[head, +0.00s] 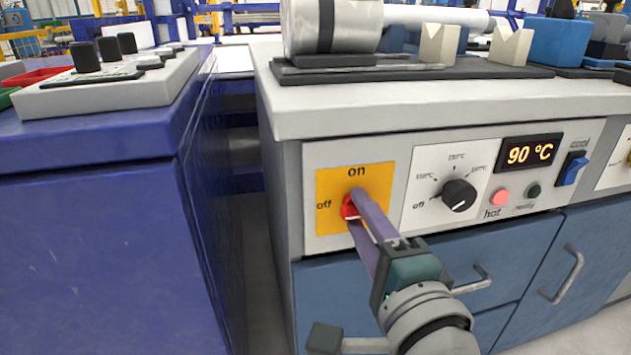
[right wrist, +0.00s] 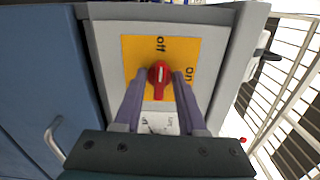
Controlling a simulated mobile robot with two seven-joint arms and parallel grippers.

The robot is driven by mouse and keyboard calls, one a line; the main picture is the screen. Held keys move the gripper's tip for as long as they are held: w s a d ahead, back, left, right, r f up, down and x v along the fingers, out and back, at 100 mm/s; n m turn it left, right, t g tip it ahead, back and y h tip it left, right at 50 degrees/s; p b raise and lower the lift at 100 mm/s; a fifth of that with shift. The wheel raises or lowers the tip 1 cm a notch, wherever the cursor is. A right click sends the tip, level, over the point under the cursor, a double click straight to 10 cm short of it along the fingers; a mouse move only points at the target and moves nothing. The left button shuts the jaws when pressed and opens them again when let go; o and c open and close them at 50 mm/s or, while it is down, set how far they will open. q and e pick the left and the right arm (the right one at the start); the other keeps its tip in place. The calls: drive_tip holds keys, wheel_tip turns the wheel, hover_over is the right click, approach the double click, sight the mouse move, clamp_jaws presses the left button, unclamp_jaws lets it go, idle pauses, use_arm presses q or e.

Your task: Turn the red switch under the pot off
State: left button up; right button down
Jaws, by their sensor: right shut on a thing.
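The red switch (head: 347,209) sits on a yellow plate (head: 327,223) on the front of the counter, with "on" printed above and "off" at its left. My right gripper (head: 360,203) is shut on the switch, and its purple fingers hide much of it in the head view. In the right wrist view the red switch (right wrist: 159,88) is between the two fingertips of the gripper (right wrist: 159,77). There its white mark lies toward the "off" label and its red handle points away from that label. My left gripper is not in view.
A metal cylinder (head: 333,27) lies on a dark base atop the counter. Right of the switch are a black dial (head: 459,195), a "90 °C" display (head: 531,154), a lit red lamp (head: 501,197) and a blue rocker switch (head: 571,171). A blue bench (head: 95,220) stands at left.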

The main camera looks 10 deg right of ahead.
drive_tip(key=shift+n, duration=0.4)
drive_tip(key=c, duration=0.9)
unclamp_jaws()
drive_tip(key=shift+o, duration=0.2)
drive_tip(key=s+p, duration=0.2)
drive_tip(key=s, duration=0.8)
drive_tip(key=shift+d+p, duration=0.15)
drive_tip(key=shift+p, duration=0.2)
drive_tip(key=shift+r, duration=0.1)
